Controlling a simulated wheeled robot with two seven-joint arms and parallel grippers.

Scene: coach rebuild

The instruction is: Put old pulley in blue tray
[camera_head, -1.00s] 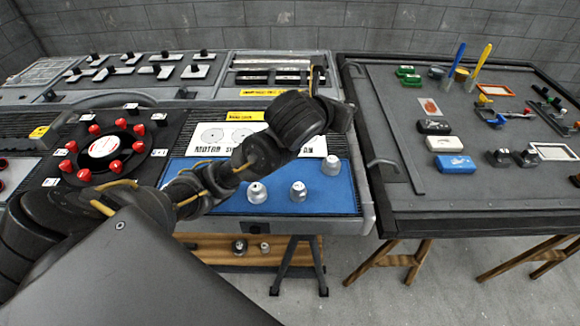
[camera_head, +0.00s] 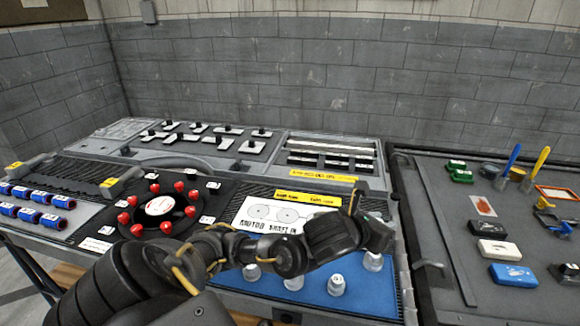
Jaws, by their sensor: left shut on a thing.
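My left arm reaches in from the lower left across the bench. Its gripper (camera_head: 376,228) is above the back right part of a blue surface (camera_head: 310,300), which may be the blue tray. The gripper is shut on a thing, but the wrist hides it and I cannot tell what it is. Several silver stepped metal pieces stand upright on the blue surface, among them one at the right (camera_head: 373,262) and one at its front (camera_head: 337,286). I cannot tell which thing is the old pulley. My right gripper is not in view.
A white motor shaft card (camera_head: 262,216) lies behind the blue surface. A round dial with red knobs (camera_head: 160,205) and blue cylinders (camera_head: 40,220) are to the left. A dark table (camera_head: 440,230) at the right holds blocks and tools. A grey brick wall stands behind.

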